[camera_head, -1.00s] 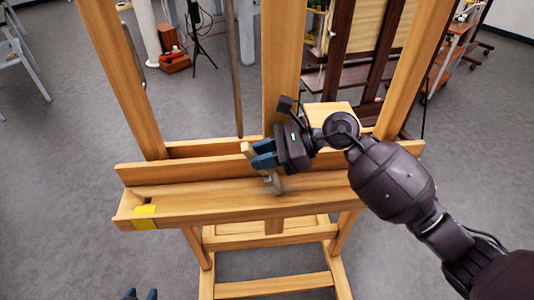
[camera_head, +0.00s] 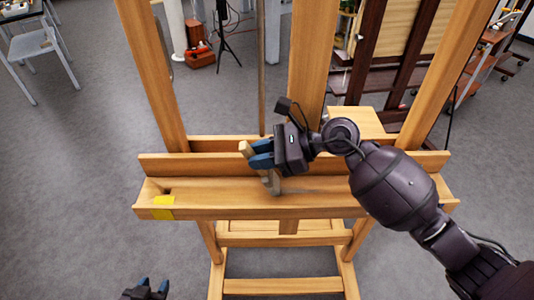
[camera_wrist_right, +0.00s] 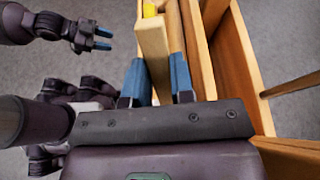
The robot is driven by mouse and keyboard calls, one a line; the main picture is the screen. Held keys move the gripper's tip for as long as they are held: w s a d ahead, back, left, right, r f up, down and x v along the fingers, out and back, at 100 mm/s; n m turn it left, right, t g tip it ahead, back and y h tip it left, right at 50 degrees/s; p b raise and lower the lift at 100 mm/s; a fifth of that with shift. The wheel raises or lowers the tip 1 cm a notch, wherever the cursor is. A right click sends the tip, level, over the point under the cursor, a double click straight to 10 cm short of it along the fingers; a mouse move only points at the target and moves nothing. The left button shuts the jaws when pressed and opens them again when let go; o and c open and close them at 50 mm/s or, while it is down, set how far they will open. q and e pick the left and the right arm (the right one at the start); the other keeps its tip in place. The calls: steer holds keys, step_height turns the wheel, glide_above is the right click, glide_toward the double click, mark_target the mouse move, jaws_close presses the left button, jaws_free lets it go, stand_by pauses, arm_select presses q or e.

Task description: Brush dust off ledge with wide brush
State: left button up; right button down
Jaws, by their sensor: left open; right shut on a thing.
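The wide brush (camera_head: 272,182) has a pale wooden body and is held between the blue fingers of my right gripper (camera_head: 260,154). Its lower end is at the easel's wooden ledge (camera_head: 220,201), near the middle; I cannot tell whether it touches. In the right wrist view the brush (camera_wrist_right: 153,38) sits between the two blue fingers, in line with the ledge. A faint greyish patch, possibly dust, shows on the ledge right of the brush. My left gripper (camera_head: 153,287) is open and empty, low at the left, away from the ledge; it also shows in the right wrist view (camera_wrist_right: 103,39).
Yellow tape (camera_head: 163,207) marks the ledge's left end. The easel's uprights (camera_head: 153,75) and back rail (camera_head: 215,163) rise behind the ledge. A grey chair (camera_head: 35,45) and a dark easel (camera_head: 372,60) stand further back. Floor left of the easel is clear.

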steer(key=shift+a, duration=1)
steer(key=s+d+b, duration=0.1)
steer(key=d+b, duration=0.1)
steer(key=d, duration=0.9)
steer(key=shift+s+d, duration=0.15)
steer(key=shift+d, duration=0.15)
stand_by(1.1)
steer(key=shift+d, duration=0.1)
steer(key=shift+d+b, duration=0.7)
steer(key=shift+d, duration=1)
